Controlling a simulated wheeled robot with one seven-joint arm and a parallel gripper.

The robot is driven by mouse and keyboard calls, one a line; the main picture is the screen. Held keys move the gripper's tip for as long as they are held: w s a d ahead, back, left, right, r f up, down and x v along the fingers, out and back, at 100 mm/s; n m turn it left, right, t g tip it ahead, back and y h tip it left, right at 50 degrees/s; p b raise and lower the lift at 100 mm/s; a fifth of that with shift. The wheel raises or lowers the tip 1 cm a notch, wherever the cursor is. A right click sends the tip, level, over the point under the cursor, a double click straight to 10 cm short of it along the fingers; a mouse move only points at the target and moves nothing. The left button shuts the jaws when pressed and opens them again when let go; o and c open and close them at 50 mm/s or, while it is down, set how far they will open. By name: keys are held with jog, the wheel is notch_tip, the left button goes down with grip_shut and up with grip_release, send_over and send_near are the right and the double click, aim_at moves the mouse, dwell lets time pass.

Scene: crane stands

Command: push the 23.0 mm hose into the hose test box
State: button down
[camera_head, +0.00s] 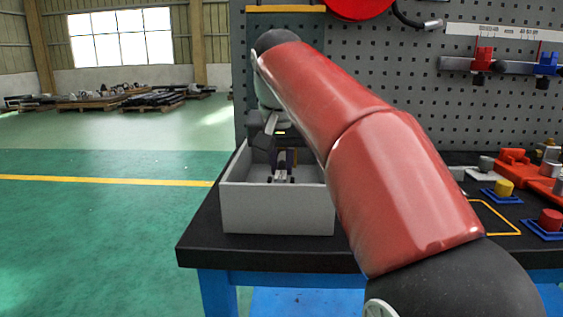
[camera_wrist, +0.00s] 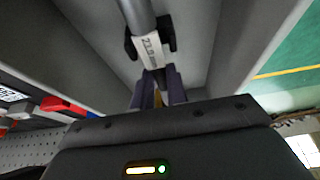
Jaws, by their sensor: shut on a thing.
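The open-topped grey box (camera_head: 277,210), which I take to be the hose test box, stands on the black bench top. My gripper (camera_head: 281,178) points down inside the box opening, between its walls. The gripper is shut on this piece. A white printed label on it is only partly legible. Box walls surround the piece in the wrist view. The box front wall hides the floor, and I cannot tell whether the hose touches it.
My red arm crosses the middle and hides part of the bench. A perforated panel (camera_head: 395,90) stands behind the box. To the right are red parts (camera_head: 513,165), a yellow knob (camera_head: 504,188) and a red knob (camera_head: 550,219). Open floor lies left of the bench.

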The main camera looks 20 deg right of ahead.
aim_at(283, 161)
jog(key=shift+w+d+r, duration=0.1)
jog(key=shift+w, duration=0.1)
jog(key=shift+w+d+p, duration=0.2)
jog(key=shift+w+p, duration=0.35)
jog(key=shift+w+d+p, duration=0.15)
jog(key=shift+w+p, duration=0.35)
jog(key=shift+w+d+p, duration=0.1)
jog(key=shift+w+p, duration=0.25)
jog(key=shift+p, duration=0.05)
jog(key=c, duration=1.3)
grip_release()
jog(key=p+v, duration=0.1)
jog(key=v, duration=0.6)
jog(key=shift+s+r, duration=0.15)
jog(key=shift+r, duration=0.1)
